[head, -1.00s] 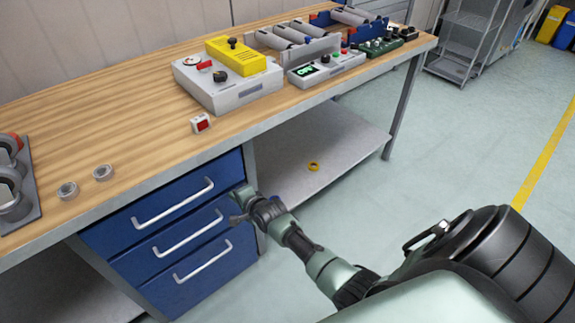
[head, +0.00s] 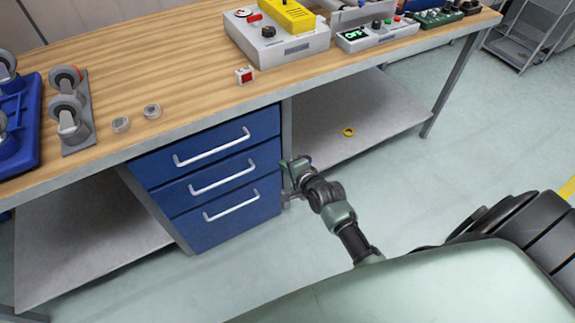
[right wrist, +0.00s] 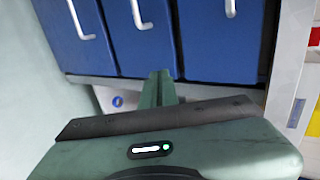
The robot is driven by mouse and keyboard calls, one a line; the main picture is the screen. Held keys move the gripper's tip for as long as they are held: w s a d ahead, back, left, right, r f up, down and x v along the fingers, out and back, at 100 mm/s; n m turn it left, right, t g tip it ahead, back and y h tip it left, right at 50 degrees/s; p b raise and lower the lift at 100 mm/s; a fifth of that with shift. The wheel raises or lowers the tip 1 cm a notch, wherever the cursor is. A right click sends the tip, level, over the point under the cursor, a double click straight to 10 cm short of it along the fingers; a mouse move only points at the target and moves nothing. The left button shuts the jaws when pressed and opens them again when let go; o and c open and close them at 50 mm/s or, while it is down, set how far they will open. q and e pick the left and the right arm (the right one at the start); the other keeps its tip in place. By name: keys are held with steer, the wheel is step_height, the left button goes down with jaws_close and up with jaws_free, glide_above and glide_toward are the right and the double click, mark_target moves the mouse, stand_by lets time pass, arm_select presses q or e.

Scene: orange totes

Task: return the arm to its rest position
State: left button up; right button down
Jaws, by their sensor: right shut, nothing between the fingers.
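My right arm reaches out from the lower right in the head view. Its gripper (head: 288,182) is at the right edge of the blue drawer unit (head: 232,222), below the bench top. In the right wrist view the gripper (right wrist: 158,88) has its fingers together and empty, pointing toward the blue drawers (right wrist: 218,45). I cannot tell how large the gap to the drawers is. My left arm and gripper are not in view.
The wooden bench (head: 185,65) holds casters on a grey plate (head: 82,115), two small rings, a small red-and-white switch (head: 245,75) and control boxes (head: 275,45). A yellow ring (head: 348,132) lies on the lower shelf (head: 375,125).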

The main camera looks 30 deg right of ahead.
steer(key=s+a+f+n+g, duration=0.25)
steer(key=s+f+n, duration=0.25)
steer(key=s+f, duration=0.6)
steer(key=s+a+f+n+g, duration=0.1)
steer(key=s+f+n+g, duration=0.3)
steer(key=s+f, duration=0.7)
steer(key=s+f+n+g, duration=0.1)
steer(key=s+f+n, duration=0.2)
steer(key=s, duration=0.5)
steer(key=s+d+f+n+g, duration=0.1)
steer(key=s+f+n+g, duration=0.1)
steer(key=s+f+n, duration=0.2)
steer(key=s+f+n+g, duration=0.1)
steer(key=s+f+n, duration=0.3)
steer(key=s, duration=0.9)
step_height(320, 180, down, 3)
steer(key=shift+d+r, duration=0.15)
steer(key=shift+r, duration=0.05)
steer(key=shift+s+g, duration=0.1)
steer(key=shift+g, duration=0.15)
